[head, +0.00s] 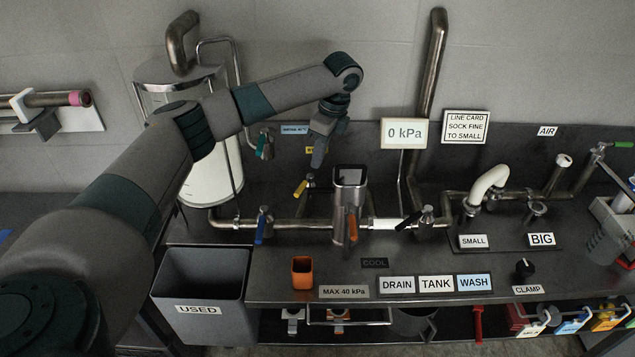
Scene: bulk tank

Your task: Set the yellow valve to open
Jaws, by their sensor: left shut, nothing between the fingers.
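The yellow valve (301,188) has a small lever handle. It sits on thin pipework above the horizontal pipe, left of the square metal vessel. Its lever slants down to the left, and I cannot tell its exact angle to its pipe. My left gripper (318,160) points down, shut and empty, just above and slightly right of the yellow lever. It looks apart from the lever, though the depth gap is hard to judge. A small yellow label (309,150) behind the gripper is partly hidden by it. My right gripper is not in view.
A blue valve (261,226), a green valve (263,146), an orange valve (352,224) and a black valve (409,220) are nearby. The metal vessel (350,195) stands close on the right. The gauge (404,133) reads 0 kPa. A grey USED bin (201,285) stands front left.

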